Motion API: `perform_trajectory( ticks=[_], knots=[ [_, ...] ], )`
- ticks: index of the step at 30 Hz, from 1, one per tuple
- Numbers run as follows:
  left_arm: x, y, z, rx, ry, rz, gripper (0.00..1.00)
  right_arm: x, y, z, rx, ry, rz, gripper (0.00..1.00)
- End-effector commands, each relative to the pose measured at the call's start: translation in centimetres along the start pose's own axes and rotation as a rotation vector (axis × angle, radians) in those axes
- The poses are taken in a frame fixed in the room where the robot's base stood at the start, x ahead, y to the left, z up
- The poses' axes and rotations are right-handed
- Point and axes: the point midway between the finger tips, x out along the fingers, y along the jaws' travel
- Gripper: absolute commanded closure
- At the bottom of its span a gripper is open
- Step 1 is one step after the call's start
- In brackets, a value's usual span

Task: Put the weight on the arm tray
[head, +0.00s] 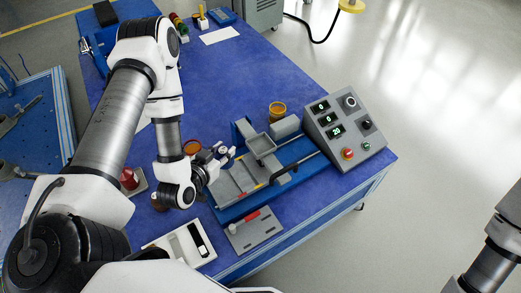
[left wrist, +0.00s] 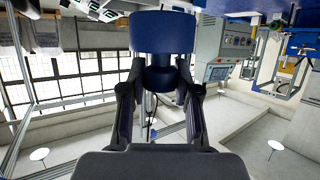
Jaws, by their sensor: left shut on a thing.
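My left gripper (head: 226,155) is shut on a dark blue stepped cylinder, the weight (left wrist: 162,35), which fills the upper middle of the left wrist view between the two fingers (left wrist: 160,85). In the head view the weight is too small and covered to make out clearly. The gripper is just left of the test machine, above its left part. The small grey square tray (head: 262,146), which looks like the arm tray, sits on the machine to the right of the gripper, apart from it. My right arm shows at the lower right, but its gripper is out of view.
A grey control box (head: 345,130) with green displays stands right of the machine. An orange round container (head: 277,109) stands behind it. A red weight (head: 129,179) and an orange-rimmed round thing (head: 192,147) are near my left arm. The blue table's (head: 235,80) middle is clear.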

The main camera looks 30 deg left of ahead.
Motion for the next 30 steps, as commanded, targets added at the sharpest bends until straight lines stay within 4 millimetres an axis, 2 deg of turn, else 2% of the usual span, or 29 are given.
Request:
perform_trajectory(
  ticks=[1, 4, 8, 24, 28, 30],
  knots=[
    [-0.2, -0.8, 0.4, -0.007, 0.002, -0.009, 1.00, 0.6, 0.0, 0.0, 0.000, 0.000, 0.000, 0.60],
    [-0.6, -1.3, 0.5, -0.005, 0.003, -0.011, 1.00, 0.7, 0.0, 0.0, 0.000, 0.000, 0.000, 0.60],
    [0.5, -0.8, 0.1, 0.001, 0.004, -0.006, 1.00, 0.9, 0.0, 0.0, 0.000, 0.000, 0.000, 0.60],
    [11.9, 4.8, -3.5, -0.002, 0.005, -0.008, 1.00, 1.1, 0.0, 0.0, 0.000, 0.001, 0.000, 0.60],
    [13.1, 5.3, -3.7, -0.004, 0.003, -0.011, 1.00, 1.1, 0.0, 0.0, 0.000, 0.001, 0.000, 0.60],
    [13.5, 5.4, -3.1, -0.004, 0.002, -0.011, 1.00, 1.1, 0.0, 0.0, 0.000, 0.001, 0.000, 0.60]
  ],
)
